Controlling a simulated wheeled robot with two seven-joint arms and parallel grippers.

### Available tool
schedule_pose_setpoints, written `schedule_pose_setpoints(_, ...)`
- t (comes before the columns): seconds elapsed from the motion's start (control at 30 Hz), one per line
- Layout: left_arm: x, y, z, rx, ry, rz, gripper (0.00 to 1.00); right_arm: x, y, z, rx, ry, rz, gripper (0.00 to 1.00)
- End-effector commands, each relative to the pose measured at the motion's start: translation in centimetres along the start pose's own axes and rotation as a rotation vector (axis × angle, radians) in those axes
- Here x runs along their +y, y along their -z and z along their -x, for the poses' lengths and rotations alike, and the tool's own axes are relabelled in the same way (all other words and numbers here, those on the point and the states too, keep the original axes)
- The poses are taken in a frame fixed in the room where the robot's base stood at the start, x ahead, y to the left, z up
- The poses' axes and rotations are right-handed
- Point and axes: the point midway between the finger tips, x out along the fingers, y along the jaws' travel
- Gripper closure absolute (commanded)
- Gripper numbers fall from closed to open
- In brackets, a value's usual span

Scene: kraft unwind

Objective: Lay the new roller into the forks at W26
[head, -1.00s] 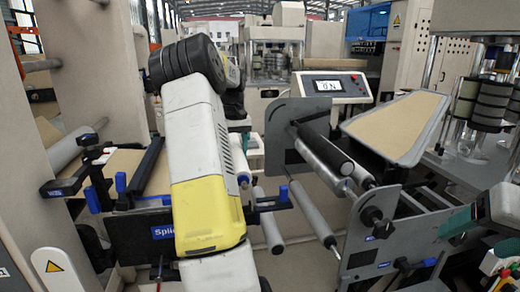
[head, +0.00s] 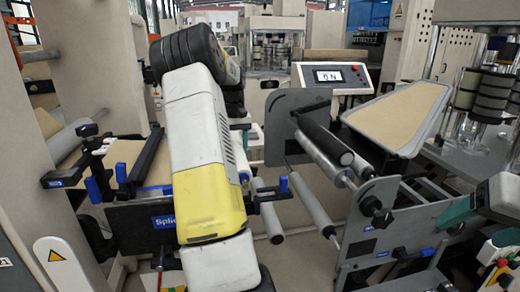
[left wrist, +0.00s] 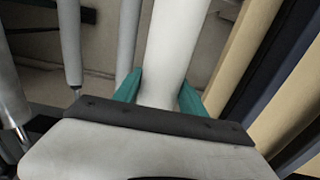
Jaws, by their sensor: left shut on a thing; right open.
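In the left wrist view my left gripper (left wrist: 160,94) has its teal fingers closed on both sides of a pale, smooth roller (left wrist: 175,45), which runs away from the palm. In the head view my white and yellow left arm hangs in the middle and hides this gripper and the held roller. My right gripper (head: 458,213) is at the right edge, teal-fingered, open and partly out of frame. Black brackets with blue tips (head: 90,130) stand left of the arm, and another blue-tipped bracket (head: 270,193) is right of it. I cannot read a W26 label for certain.
Two grey rollers (head: 312,205) cross the gap between the splice panel (head: 150,225) and the right frame (head: 385,235). A dark and a silver roller (head: 322,155) lie above. A control screen (head: 330,76) and tan tray (head: 398,117) stand behind. Other rollers (left wrist: 70,45) flank the held one.

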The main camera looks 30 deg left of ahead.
Motion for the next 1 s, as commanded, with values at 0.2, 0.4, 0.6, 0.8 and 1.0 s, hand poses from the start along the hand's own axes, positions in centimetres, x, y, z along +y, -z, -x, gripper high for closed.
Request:
schedule_pose_setpoints(0.2, 0.0, 0.0, 0.1, 0.003, 0.0, 0.0, 1.0, 0.0, 0.0, 0.0, 0.0, 0.0, 0.0, 0.26)
schedule_pose_setpoints(0.4, 0.0, 0.0, -0.3, 0.002, 0.0, 0.0, 1.0, 0.0, 0.0, 0.0, 0.0, 0.0, 0.0, 0.26)
schedule_pose_setpoints(0.6, 0.0, 0.0, -1.0, 0.001, 0.0, 0.0, 1.0, 0.0, 0.0, 0.0, 0.0, 0.0, 0.0, 0.26)
schedule_pose_setpoints(0.8, 0.1, 0.0, -1.9, 0.001, -0.001, -0.001, 1.0, 0.0, 0.0, 0.0, 0.0, 0.0, 0.0, 0.26)
schedule_pose_setpoints(1.0, 0.0, 0.1, -2.7, 0.002, -0.001, 0.0, 1.0, 0.0, 0.0, 0.0, 0.0, 0.0, 0.0, 0.26)
